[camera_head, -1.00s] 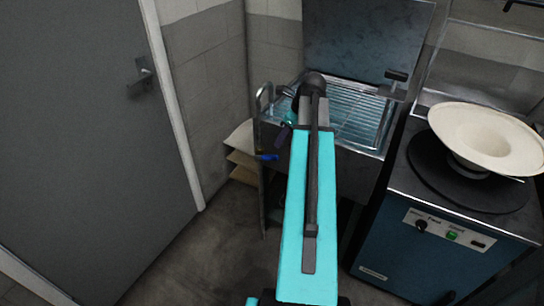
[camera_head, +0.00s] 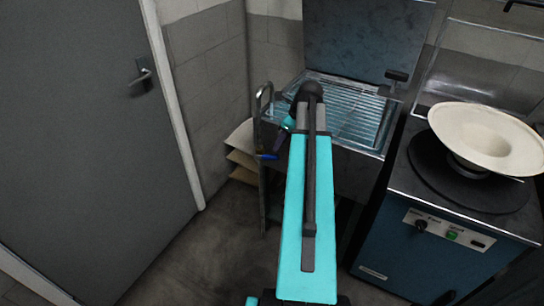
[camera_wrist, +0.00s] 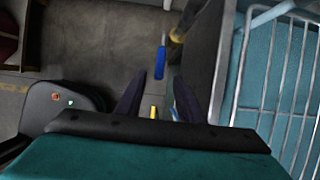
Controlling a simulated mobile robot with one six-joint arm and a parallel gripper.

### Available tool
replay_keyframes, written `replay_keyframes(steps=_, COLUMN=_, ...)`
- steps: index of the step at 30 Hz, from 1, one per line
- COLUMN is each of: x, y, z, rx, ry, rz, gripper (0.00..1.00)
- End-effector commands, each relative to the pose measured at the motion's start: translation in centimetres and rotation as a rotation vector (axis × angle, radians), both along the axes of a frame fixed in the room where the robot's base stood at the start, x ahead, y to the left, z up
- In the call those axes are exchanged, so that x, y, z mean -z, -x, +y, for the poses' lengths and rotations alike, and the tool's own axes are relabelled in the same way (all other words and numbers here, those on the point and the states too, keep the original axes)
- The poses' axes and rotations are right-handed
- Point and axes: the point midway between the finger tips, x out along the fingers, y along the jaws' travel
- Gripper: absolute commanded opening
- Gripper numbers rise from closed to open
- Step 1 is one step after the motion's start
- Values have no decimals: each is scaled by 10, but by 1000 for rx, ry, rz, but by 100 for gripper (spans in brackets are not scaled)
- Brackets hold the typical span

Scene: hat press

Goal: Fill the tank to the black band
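The steel tank (camera_head: 372,150) stands at the back beside the wall, its lid raised. A wire rack lies in its top and shows at the right of the wrist view (camera_wrist: 283,70). I cannot make out a black band or a water level. A blue lever (camera_head: 267,157) is low at the tank's left side. In the wrist view the blue lever (camera_wrist: 161,61) lies just past my fingertips, apart from them, near a brass-coloured fitting (camera_wrist: 176,35). My gripper (camera_wrist: 158,82) is open and empty, pointing down outside the tank wall. My arm hides part of the tank in the head view.
A blue machine (camera_head: 425,255) with knobs and a green button stands at right, a cream hat (camera_head: 485,138) on top. A grey door (camera_head: 80,130) is at left. Brown shelf boards (camera_head: 242,160) are near the tank's left side. The floor (camera_head: 225,250) ahead is clear.

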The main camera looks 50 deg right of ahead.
Motion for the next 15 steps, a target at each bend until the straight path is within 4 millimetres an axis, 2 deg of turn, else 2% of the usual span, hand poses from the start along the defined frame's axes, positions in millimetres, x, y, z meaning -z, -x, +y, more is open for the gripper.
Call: replay_keyframes(steps=15, x=58, y=-23, z=5, rx=0, ry=-1, rz=1, gripper=34)
